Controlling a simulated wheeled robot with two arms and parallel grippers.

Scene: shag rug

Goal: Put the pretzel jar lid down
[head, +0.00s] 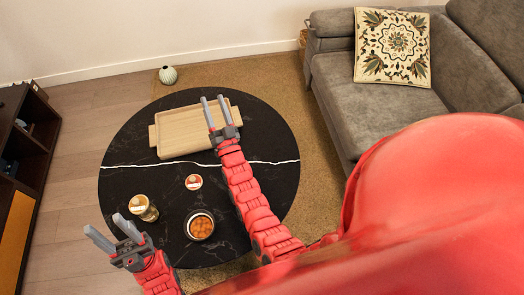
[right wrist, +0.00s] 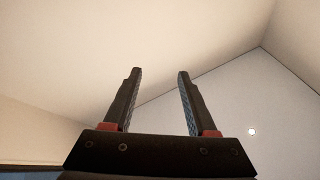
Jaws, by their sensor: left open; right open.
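A small round piece with a red and white top (head: 193,182), which looks like the jar lid, lies on the black round table (head: 130,185). An open round container of orange-brown pieces (head: 201,226) stands nearer me; whether these are pretzels is too small to tell. A jar with a gold and white look (head: 143,207) stands to its left. My left gripper (head: 103,226) is open and empty, left of the gold jar near the table's edge. My right gripper (head: 213,100) is open and empty, in front of the wooden tray in the head view. The right wrist view shows its open fingers (right wrist: 157,72) with nothing between them.
A light wooden tray (head: 185,133) lies on the far part of the table. A grey sofa (head: 375,105) with a patterned cushion (head: 392,47) stands right. A dark shelf unit (head: 25,150) stands left. A small ribbed vase (head: 168,75) is on the floor behind the table.

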